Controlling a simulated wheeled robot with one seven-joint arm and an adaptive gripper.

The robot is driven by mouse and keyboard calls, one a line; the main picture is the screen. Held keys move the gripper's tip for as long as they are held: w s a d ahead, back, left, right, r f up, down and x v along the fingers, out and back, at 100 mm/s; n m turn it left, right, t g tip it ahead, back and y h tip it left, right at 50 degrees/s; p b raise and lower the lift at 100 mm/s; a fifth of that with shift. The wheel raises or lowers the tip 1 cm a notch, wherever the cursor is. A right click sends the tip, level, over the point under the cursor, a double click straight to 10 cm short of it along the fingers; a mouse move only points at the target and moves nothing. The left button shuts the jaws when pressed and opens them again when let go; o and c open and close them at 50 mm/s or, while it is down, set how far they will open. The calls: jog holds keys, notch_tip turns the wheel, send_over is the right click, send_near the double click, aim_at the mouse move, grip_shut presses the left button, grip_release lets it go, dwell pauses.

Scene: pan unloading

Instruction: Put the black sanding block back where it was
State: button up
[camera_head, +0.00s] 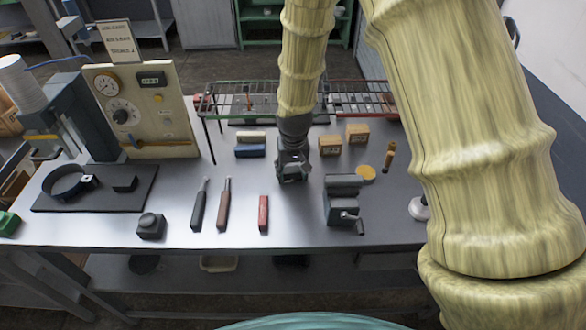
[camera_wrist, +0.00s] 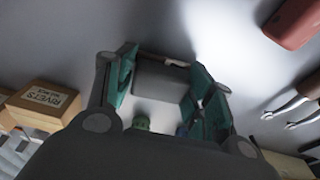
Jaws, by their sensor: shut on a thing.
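My gripper (camera_head: 292,174) is over the middle of the table in the head view, pointing down. In the wrist view my gripper (camera_wrist: 160,88) has its green-padded fingers on both sides of a dark grey block (camera_wrist: 160,82) with a thin brown edge, which I take as the black sanding block. The fingers are shut on it. In the head view the dark gripper and the block are hard to tell apart, and I cannot tell whether the block touches the table (camera_head: 285,228).
A blue block and a cream block (camera_head: 250,137) lie left of my gripper. Two small cardboard boxes (camera_head: 330,145) and a grey vise (camera_head: 342,200) stand to the right. A dark cube (camera_head: 150,226) stands left. A wire rack (camera_head: 230,103) runs behind.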

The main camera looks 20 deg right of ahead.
aim_at(295, 172)
jog(key=shift+f, duration=0.4)
jog(key=o, duration=1.1)
jog(key=shift+o, duration=0.2)
jog(key=shift+b, duration=0.4)
jog(key=shift+s+d+r+b, duration=0.15)
jog(key=shift+r+b, duration=0.4)
jog(key=shift+r, duration=1.3)
jog(key=shift+s+a+r+b, duration=0.1)
jog(key=shift+s+r+b, duration=0.3)
jog(key=shift+r, duration=1.45)
jog(key=shift+s+d+r+b, duration=0.1)
jog(key=shift+r+b, duration=0.55)
jog(key=shift+r, duration=1.2)
